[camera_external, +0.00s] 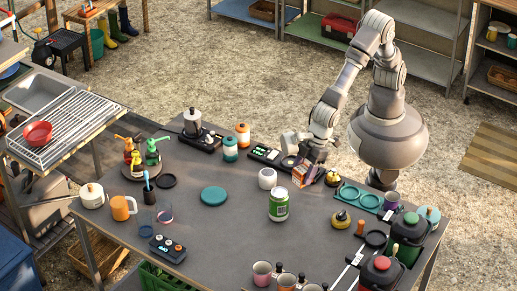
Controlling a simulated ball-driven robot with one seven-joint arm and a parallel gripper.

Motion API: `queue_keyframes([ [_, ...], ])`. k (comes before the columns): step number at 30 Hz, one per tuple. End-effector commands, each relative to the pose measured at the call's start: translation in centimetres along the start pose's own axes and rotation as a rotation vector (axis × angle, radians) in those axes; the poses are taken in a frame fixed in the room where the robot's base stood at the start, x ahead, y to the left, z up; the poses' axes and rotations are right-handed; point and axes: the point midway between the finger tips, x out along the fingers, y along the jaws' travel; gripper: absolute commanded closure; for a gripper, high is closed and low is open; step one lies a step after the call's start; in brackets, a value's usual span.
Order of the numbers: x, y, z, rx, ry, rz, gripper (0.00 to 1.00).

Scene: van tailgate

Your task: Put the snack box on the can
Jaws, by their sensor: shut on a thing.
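The can (279,206), green and white, stands upright on the grey table near its middle. The snack box (299,176) is small, orange and brown, and lies to the upper right of the can. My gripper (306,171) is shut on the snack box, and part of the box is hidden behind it. The box is apart from the can. I cannot tell whether the box touches the table.
A white cup (267,178) stands close to the can, left of the snack box. A yellow and black item (341,219) and a teal tray (358,196) lie to the right. A teal disc (214,196) lies left, with bare table around it.

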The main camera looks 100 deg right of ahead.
Motion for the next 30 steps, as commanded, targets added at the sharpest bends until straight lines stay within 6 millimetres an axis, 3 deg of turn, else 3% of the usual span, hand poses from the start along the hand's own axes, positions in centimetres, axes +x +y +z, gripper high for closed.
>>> queue_keyframes([
  [1,-1.5,1.6,1.5,0.016,-0.002,0.003,0.81],
  [6,-4.1,4.8,6.3,0.053,-0.007,0.007,0.81],
  [11,-4.6,5.9,7.7,0.067,-0.009,0.007,0.81],
  [14,-3.5,5.8,6.1,0.070,-0.009,0.008,0.81],
  [24,1.5,4.7,-2.9,0.068,-0.010,0.007,0.81],
  [30,2.7,4.4,-5.4,0.067,-0.012,0.008,0.81],
])
